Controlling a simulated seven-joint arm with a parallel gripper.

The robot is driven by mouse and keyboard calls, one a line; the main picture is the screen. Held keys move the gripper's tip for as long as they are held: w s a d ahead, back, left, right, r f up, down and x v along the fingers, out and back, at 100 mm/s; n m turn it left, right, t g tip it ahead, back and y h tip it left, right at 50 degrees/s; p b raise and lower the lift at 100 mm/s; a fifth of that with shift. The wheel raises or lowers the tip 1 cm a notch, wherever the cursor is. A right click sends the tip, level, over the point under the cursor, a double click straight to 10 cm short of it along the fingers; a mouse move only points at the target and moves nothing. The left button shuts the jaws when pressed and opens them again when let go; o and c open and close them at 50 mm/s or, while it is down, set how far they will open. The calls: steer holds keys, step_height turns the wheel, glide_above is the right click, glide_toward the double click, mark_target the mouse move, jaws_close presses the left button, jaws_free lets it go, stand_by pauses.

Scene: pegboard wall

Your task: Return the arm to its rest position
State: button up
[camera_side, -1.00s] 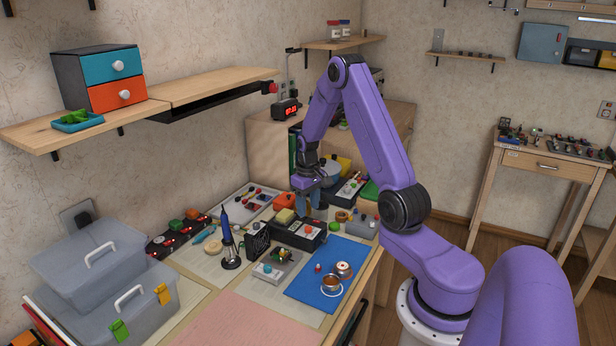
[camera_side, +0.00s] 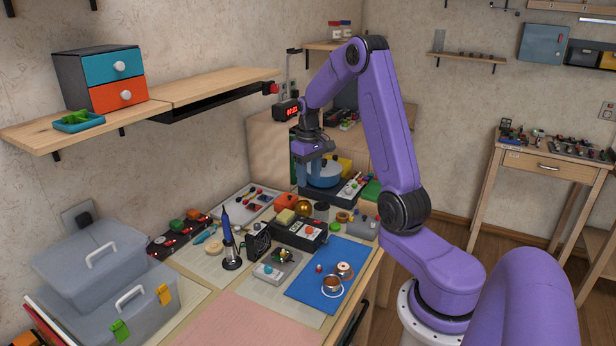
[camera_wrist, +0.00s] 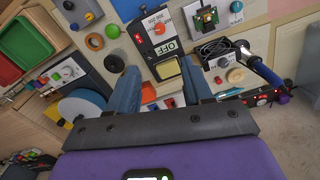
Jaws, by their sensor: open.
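My gripper (camera_side: 314,170) is above the back part of the bench in the side view, pointing down. It holds nothing, and its jaws are apart. In the wrist view, its two blue fingers (camera_wrist: 158,88) stand apart over the bench, with an orange box (camera_wrist: 164,92) and a yellow-topped block (camera_wrist: 167,69) visible between and beyond them. In the side view, the gripper is in front of a blue round item (camera_side: 325,180) and partly hides it.
A dark control box (camera_side: 300,234), an orange box (camera_side: 286,203) and a gold dome (camera_side: 304,207) stand below the gripper. A blue mat (camera_side: 312,291) lies at the front. A shelf (camera_side: 200,88) with drawers (camera_side: 112,80) hangs at left. Air above the bench is clear.

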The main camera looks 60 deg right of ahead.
steer(key=s+a+r+n, duration=0.2)
steer(key=a+n, duration=0.2)
steer(key=a, duration=0.8)
steer(key=s+a+r+n, duration=0.2)
steer(key=s+a+n, duration=0.1)
steer(key=a, duration=0.8)
steer(key=s+a+n, duration=0.4)
steer(key=s, duration=0.6)
steer(key=s+a+n, duration=0.4)
steer(key=s, duration=0.7)
steer(key=shift+a+r, duration=0.25)
steer(key=shift+r, duration=0.15)
